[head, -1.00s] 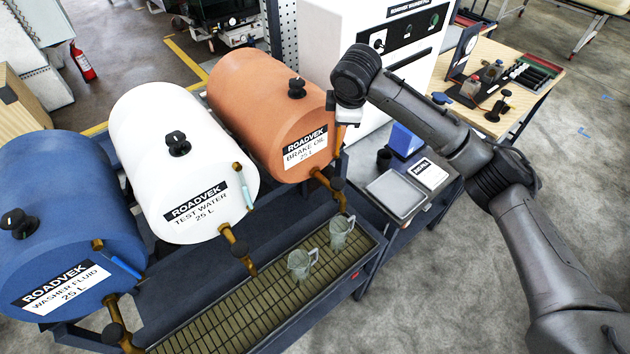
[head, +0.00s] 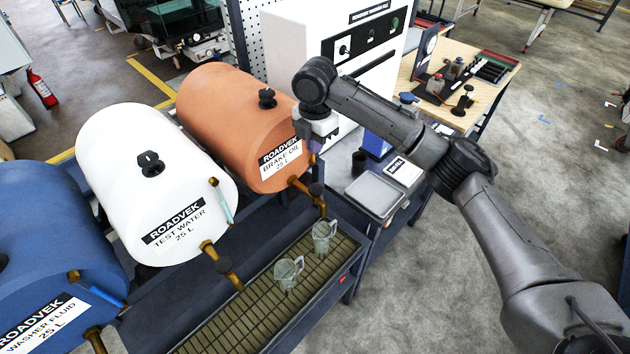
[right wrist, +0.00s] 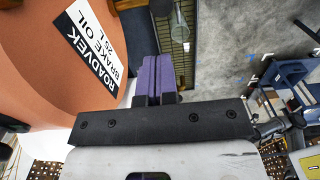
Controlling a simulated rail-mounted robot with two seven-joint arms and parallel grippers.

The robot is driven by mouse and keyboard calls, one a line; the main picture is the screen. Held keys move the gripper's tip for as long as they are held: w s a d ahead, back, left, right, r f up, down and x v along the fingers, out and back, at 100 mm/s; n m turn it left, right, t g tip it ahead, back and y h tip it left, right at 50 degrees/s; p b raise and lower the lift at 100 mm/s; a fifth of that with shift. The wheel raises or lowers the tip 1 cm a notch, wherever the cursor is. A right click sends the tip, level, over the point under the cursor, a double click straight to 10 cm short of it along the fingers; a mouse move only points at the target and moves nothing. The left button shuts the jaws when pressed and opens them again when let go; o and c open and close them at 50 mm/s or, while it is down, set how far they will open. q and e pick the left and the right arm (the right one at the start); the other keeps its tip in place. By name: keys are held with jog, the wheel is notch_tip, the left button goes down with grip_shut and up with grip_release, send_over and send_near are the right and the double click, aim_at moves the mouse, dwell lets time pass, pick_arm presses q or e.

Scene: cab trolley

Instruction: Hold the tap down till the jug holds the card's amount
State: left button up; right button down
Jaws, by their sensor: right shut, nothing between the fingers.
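Three drums with taps stand in the head view: orange brake oil (head: 235,120), white test water (head: 150,165) and blue washer fluid (head: 50,250). The brake oil tap (head: 306,189) has a dark knob. A clear jug (head: 322,238) stands on the grating near it, and a second clear jug (head: 287,273) stands to its left. They look empty. A white card (head: 404,171) lies on the side bench; its text is too small to read. My right gripper (head: 316,146) is beside the brake oil label, above its tap; its purple fingers (right wrist: 157,80) are closed and empty. My left gripper is out of view.
The drip grating (head: 240,318) runs under the taps. A grey tray (head: 374,196) and a black cup (head: 360,160) sit on the side bench. A white cabinet (head: 305,50) stands behind. A wooden table (head: 480,75) is at the back right.

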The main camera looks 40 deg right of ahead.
aim_at(315, 188)
notch_tip(315, 188, down, 12)
jog(key=shift+f+p, duration=0.15)
jog(key=shift+p, duration=0.85)
jog(key=shift+f, duration=0.9)
